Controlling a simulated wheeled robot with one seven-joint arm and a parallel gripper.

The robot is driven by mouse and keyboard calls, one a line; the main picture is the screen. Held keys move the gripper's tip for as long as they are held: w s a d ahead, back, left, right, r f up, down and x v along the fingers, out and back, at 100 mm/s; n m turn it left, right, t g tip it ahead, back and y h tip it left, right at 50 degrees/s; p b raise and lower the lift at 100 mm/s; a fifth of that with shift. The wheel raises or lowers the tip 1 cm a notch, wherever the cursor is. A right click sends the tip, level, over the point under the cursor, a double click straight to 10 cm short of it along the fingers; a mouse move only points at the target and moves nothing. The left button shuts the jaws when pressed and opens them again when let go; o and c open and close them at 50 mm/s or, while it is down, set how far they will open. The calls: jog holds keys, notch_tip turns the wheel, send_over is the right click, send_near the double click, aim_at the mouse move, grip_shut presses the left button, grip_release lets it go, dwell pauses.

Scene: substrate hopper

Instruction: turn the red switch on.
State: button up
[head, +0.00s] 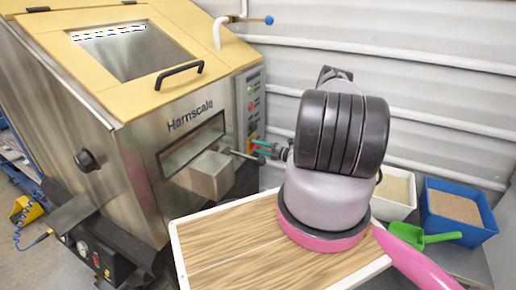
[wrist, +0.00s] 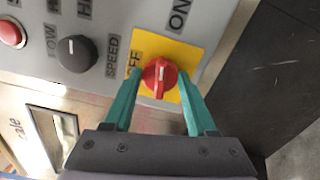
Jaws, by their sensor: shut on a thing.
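The red switch (wrist: 160,76) is a round rotary knob on a yellow plate (wrist: 188,52) in the wrist view. Its pale mark runs roughly up the picture, with the OFF label to the left and the ON label at the upper right; I cannot tell its exact setting. My gripper (wrist: 162,84) has teal fingers on both sides of the knob and is shut on it. In the head view my gripper (head: 262,150) reaches the lower part of the control panel (head: 252,100); the switch there is largely hidden behind it.
A black speed knob (wrist: 74,53) and a red button (wrist: 11,33) sit left of the switch. The steel Harnscale hopper (head: 150,150) stands at the left.

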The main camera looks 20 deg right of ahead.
jog(key=shift+m, duration=1.2)
jog(key=shift+d, duration=0.1)
jog(key=o, duration=1.4)
jog(key=shift+c, duration=0.2)
jog(key=shift+s, duration=0.15)
jog(key=v, duration=1)
jog(key=shift+s+d, duration=0.2)
jog(key=shift+d, duration=0.05)
